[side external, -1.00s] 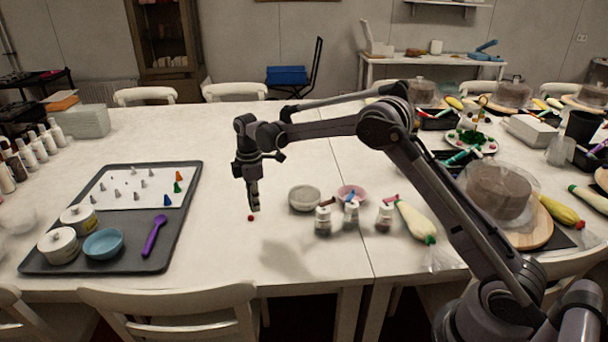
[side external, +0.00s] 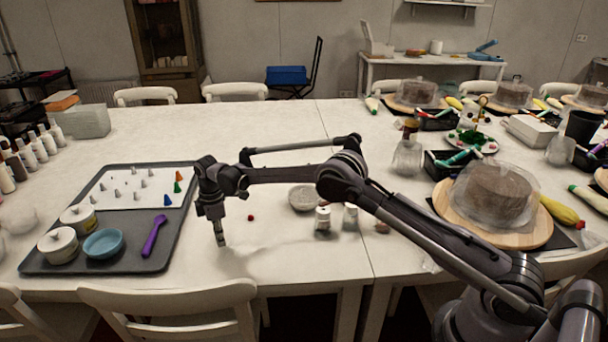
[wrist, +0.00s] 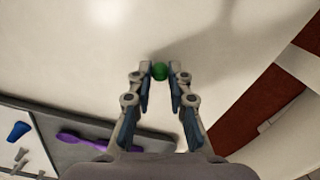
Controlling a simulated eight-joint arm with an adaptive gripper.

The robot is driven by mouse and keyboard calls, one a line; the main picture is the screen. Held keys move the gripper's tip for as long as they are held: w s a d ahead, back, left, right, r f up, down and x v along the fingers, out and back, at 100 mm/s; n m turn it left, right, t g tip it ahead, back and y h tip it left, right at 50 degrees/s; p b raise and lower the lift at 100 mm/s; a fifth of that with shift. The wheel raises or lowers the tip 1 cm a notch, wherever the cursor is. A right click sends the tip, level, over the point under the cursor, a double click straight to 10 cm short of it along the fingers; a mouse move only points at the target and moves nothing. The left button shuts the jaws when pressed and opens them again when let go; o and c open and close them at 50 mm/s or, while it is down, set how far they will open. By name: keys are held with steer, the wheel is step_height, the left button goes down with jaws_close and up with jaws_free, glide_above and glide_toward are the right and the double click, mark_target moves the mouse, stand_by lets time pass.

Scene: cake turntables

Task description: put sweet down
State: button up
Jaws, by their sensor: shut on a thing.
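A small green ball-shaped sweet (wrist: 159,71) sits between the fingertips of my gripper (wrist: 160,76) in the wrist view. The gripper is shut on it. In the side view my gripper (side external: 221,242) points down low over the white table, just right of the dark tray. The sweet cannot be made out there, and I cannot tell whether it touches the table. A red sweet (side external: 250,218) lies alone on the table, right of my gripper and farther back.
The dark tray (side external: 182,232) holds a blue bowl (side external: 103,243), white jars, a purple spoon (side external: 153,236) and small nozzles. A grey bowl (side external: 303,198) and small jars (side external: 323,219) stand to the right. The table's front edge and a chair (side external: 170,300) are close.

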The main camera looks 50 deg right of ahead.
steer(key=shift+f, duration=0.6)
steer(key=shift+f, duration=0.25)
steer(key=o, duration=0.7)
